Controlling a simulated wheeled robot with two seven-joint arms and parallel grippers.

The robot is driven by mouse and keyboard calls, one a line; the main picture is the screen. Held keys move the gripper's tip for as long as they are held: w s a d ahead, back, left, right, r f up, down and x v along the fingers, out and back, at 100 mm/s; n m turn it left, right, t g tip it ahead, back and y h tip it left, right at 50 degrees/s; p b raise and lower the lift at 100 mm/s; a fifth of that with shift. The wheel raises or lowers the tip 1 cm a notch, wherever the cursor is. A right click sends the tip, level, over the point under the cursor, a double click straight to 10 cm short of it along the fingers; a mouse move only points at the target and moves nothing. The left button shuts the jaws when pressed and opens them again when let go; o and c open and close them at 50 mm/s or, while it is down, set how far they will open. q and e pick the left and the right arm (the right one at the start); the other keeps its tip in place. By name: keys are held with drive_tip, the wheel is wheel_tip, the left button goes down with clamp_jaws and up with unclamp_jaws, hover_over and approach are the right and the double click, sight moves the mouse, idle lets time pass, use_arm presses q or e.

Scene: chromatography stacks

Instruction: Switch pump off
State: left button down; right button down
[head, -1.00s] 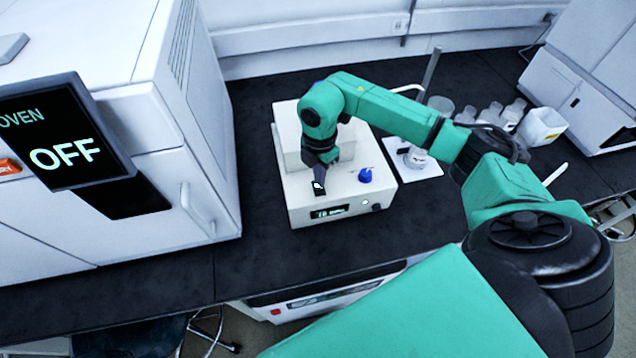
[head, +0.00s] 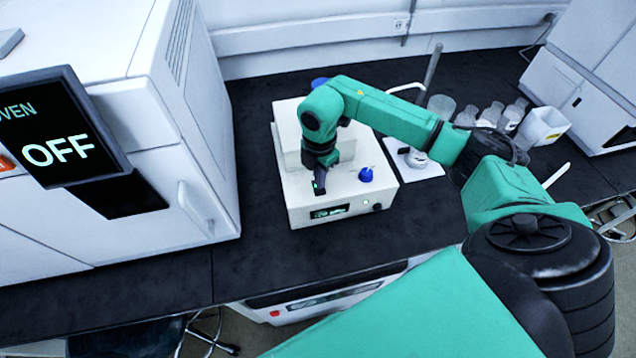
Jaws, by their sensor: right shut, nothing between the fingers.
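The pump is a white box (head: 345,190) with a raised back block, standing on the dark bench. Its front face has a small lit green display (head: 329,212), a small light and a dark round knob (head: 377,207). A blue knob (head: 366,175) stands on its top. My right gripper (head: 319,190) is shut and empty, pointing down at the top front edge of the pump, left of the blue knob. I cannot tell whether its tips touch the casing. My left gripper is not in view.
A white oven (head: 150,130) with a screen reading OFF stands at the left. Glass bottles (head: 490,114) and a white box (head: 541,128) stand at the right, behind my right arm. The black bench (head: 270,255) is clear in front of the pump.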

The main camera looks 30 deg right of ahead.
drive_tip(key=shift+f+b, duration=0.35)
drive_tip(key=shift+f, duration=0.1)
wheel_tip(320, 180, up, 7)
drive_tip(key=p, duration=0.5)
idle(0.4)
drive_tip(key=shift+f, duration=0.1)
idle(0.3)
